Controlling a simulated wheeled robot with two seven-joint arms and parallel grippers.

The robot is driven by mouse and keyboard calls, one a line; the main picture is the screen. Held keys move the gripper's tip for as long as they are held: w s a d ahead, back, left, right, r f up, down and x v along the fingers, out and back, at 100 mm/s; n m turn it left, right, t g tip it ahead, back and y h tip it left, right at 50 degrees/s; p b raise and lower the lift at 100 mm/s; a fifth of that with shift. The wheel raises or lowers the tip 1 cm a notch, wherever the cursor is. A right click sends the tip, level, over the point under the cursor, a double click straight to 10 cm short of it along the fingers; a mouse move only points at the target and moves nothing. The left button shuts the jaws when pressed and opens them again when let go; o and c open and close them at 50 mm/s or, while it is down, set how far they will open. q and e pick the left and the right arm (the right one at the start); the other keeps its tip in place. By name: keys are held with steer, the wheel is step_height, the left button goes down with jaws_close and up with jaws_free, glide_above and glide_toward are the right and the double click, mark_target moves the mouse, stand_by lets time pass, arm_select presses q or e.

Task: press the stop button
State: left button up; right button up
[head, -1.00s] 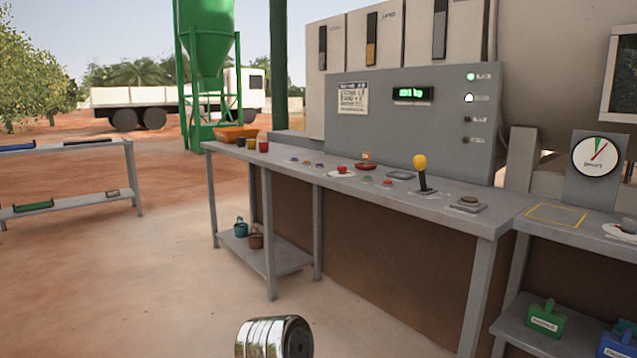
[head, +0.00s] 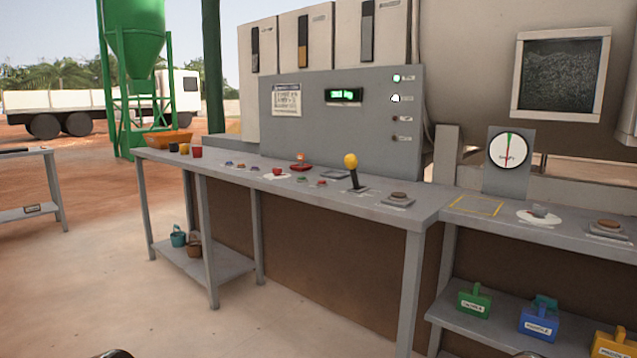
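A red button (head: 277,171) on a pale plate sits on the grey control bench (head: 225,172). A small green button (head: 302,180) and a small red button (head: 322,183) lie just right of it. A red piece (head: 301,166) with an orange top stands behind them. The labels are too small to read, so I cannot tell which is the stop button.
A yellow-knobbed lever (head: 351,162) and a brown round button (head: 398,196) stand further right on the bench. A lit green display (head: 344,96) is on the panel behind. A dial (head: 509,149) stands at right. The floor in front is clear.

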stand_by(0.3)
jaws_close()
stand_by(1.6)
